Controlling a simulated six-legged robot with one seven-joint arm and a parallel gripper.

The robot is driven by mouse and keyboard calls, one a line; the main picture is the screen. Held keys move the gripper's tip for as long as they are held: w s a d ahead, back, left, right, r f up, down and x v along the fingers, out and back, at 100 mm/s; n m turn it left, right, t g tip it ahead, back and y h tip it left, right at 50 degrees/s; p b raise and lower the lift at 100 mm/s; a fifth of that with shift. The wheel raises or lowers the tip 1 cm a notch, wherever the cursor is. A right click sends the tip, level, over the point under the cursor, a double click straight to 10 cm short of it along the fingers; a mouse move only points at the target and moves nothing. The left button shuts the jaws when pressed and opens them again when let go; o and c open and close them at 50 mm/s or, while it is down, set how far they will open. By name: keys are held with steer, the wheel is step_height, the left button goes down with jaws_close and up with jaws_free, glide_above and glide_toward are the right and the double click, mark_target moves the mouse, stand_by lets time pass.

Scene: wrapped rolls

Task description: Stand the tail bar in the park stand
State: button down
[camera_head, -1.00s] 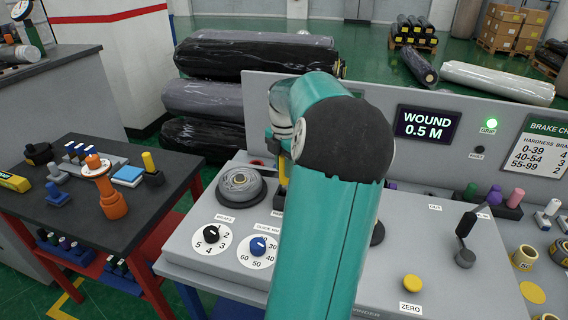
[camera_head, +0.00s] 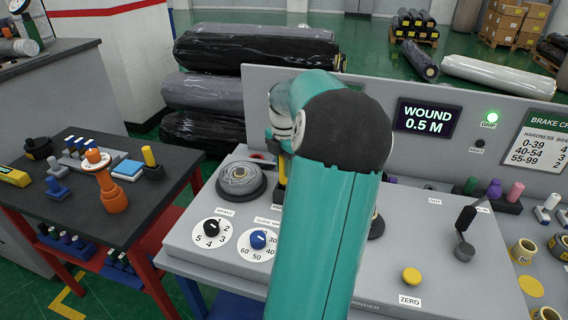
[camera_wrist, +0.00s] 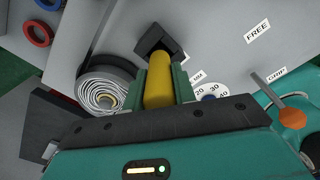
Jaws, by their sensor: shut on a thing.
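The tail bar (camera_wrist: 158,88) is a yellow rounded bar held between the green fingers of my gripper (camera_wrist: 165,85) in the wrist view. A sliver of yellow (camera_head: 282,170) shows beside my arm in the head view. The park stand (camera_wrist: 162,42) appears as a dark square block just beyond the bar in the wrist view. The bar's far end points at this block and overlaps it in the picture. I cannot tell whether the bar is inside, touching or above it. My arm hides most of this area in the head view.
A grey wound roll (camera_head: 241,179) sits left of the bar on the console. A brake knob (camera_head: 211,228) and a blue guide knob (camera_head: 258,239) are in front. A lever (camera_head: 465,225) and yellow zero button (camera_head: 411,276) are at right. A side table (camera_head: 120,225) holds tools.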

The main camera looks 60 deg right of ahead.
steer(key=c, duration=1.1)
jaws_free()
steer(key=shift+o, duration=0.2)
step_height(320, 180, up, 14)
steer(key=shift+f, duration=0.1)
steer(key=w+a+m+h, duration=0.15)
steer(key=w+a, duration=0.25)
steer(key=a, duration=0.4)
steer(key=w+a+r+m, duration=0.15)
steer(key=w+a, duration=0.25)
steer(key=a, duration=0.4)
steer(key=w+a+m+h, duration=0.15)
steer(key=w+a, duration=0.25)
steer(key=a, duration=0.4)
steer(key=s+a+f+m+t+y, duration=0.1)
steer(key=s+a+f+m+t, duration=0.1)
steer(key=a, duration=0.6)
steer(key=s+a+f+m+t+y, duration=0.1)
steer(key=s+a+f+m, duration=0.1)
steer(key=a, duration=0.7)
steer(key=s+a+f+m+t+y, duration=0.1)
steer(key=s+a+f+m+t, duration=0.1)
steer(key=a, duration=0.6)
steer(key=shift+s+a+f+m+t, duration=0.15)
steer(key=shift+s+f+m+t, duration=0.25)
steer(key=shift+s+m, duration=0.7)
